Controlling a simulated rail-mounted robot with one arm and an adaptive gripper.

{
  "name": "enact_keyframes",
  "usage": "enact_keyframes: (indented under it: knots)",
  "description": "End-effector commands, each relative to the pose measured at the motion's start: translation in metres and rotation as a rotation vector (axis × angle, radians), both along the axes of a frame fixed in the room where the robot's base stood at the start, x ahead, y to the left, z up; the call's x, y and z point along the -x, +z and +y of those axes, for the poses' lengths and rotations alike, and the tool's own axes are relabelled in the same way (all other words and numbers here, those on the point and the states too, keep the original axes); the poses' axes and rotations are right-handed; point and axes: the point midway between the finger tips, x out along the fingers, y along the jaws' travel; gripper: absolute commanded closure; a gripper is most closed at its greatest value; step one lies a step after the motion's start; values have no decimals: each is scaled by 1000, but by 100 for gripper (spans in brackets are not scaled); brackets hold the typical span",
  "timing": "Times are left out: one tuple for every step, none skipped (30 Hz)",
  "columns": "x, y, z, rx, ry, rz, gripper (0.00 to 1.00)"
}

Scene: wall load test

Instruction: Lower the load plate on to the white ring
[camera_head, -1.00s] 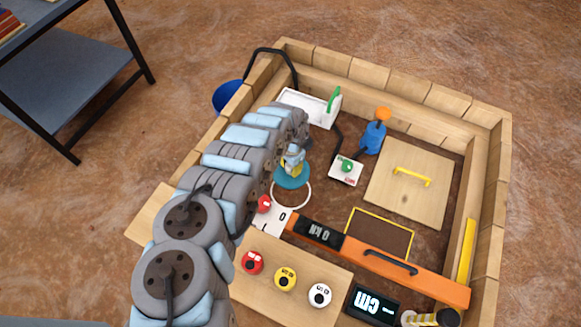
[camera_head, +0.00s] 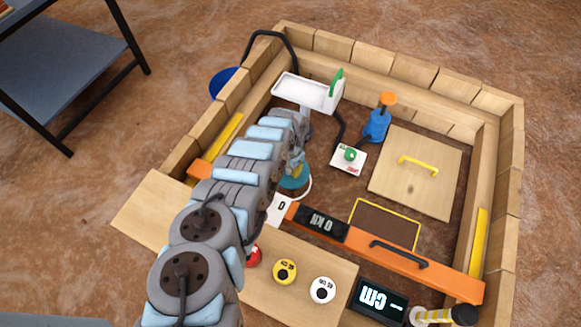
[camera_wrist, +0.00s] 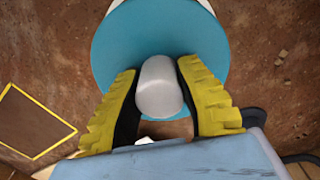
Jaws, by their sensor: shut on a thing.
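The load plate is a teal disc (camera_wrist: 120,45) with a pale grey knob (camera_wrist: 158,88) standing up from its middle. My gripper (camera_wrist: 158,70) is shut on the knob, with a yellow-backed finger on each side. In the head view the plate (camera_head: 292,184) shows only partly below my gripper (camera_head: 295,170), behind my arm. The white ring (camera_head: 308,188) lies on the brown ground, its right edge showing beside the plate. In the wrist view a white rim shows just past the plate's far edge. I cannot tell whether the plate touches the ring.
An orange beam (camera_head: 440,270) with a black handle crosses the pit in front. A white card marked 0 (camera_head: 279,210) lies near the ring. A white box with a green knob (camera_head: 349,157), a blue bottle-like thing (camera_head: 376,125) and a wooden lid (camera_head: 410,200) stand to the right.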

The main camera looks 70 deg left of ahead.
Motion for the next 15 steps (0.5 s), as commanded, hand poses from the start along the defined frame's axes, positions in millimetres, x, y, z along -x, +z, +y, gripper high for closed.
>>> enact_keyframes:
  knots:
    - [-1,-8,1,-1,0,-1,100]
    - [-1,-11,1,-1,0,-1,100]
    - [0,-15,0,-1,0,0,100]
    - [0,-18,1,-1,0,0,100]
    - [0,-21,1,-1,1,1,100]
    - [0,-24,1,-1,1,1,100]
    - [0,-27,1,-1,1,1,100]
    - [0,-29,1,-1,1,1,100]
    - [0,-33,0,0,1,0,100]
    - [-1,-35,0,0,0,0,100]
    - [-1,-37,0,0,0,0,100]
    - [-1,-39,0,-1,0,-1,100]
    - [-1,-40,0,-1,0,-1,100]
    - [-1,-42,0,-1,0,-1,100]
    - [0,-43,1,-1,0,-1,100]
